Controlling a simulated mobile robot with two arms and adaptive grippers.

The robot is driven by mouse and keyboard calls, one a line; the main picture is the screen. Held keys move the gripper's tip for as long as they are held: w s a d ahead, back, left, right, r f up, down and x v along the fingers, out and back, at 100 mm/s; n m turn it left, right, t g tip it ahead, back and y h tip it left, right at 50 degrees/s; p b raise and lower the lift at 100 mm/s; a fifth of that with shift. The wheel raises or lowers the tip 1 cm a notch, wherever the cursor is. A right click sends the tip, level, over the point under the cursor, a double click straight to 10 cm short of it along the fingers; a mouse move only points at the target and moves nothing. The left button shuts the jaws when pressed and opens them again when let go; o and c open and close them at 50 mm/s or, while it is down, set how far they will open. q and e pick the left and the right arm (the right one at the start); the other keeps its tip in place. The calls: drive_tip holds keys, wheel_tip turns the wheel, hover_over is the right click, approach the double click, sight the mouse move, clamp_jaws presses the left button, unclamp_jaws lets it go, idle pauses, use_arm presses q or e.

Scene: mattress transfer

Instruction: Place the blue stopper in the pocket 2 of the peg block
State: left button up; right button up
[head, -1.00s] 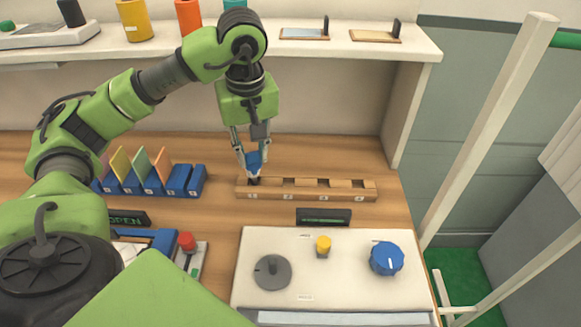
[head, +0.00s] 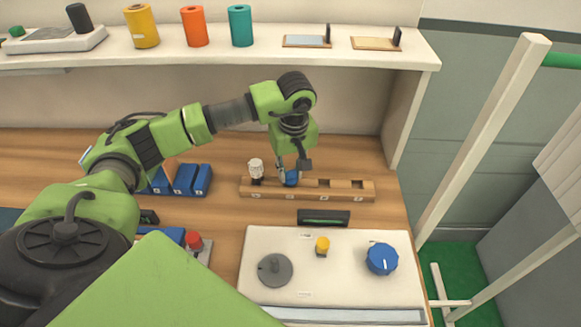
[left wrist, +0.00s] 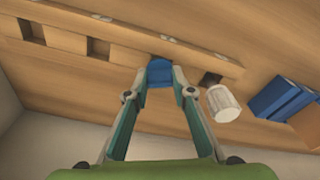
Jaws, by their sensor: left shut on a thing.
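The peg block (head: 308,195) is a long wooden bar on the table with a row of numbered pockets. My left gripper (head: 290,180) is shut on the blue stopper (head: 292,177) at pocket 2, the second from the left. In the left wrist view the stopper (left wrist: 160,73) sits between the two fingertips at the block's edge. It covers pocket 2, and I cannot tell how deep it sits. A white-topped stopper (head: 256,167) stands at pocket 1. The two right-hand pockets (head: 323,184) look empty. My right gripper is not in view.
Blue slotted holders (head: 185,180) stand left of the block. In front are a small dark display (head: 323,217) and a white panel (head: 330,265) with a blue knob (head: 382,259). A shelf (head: 270,50) with coloured cylinders runs above the back.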

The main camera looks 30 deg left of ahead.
use_arm(q)
drive_tip(key=shift+f, duration=0.2)
drive_tip(key=o, duration=1.1)
drive_tip(key=shift+r, duration=0.1)
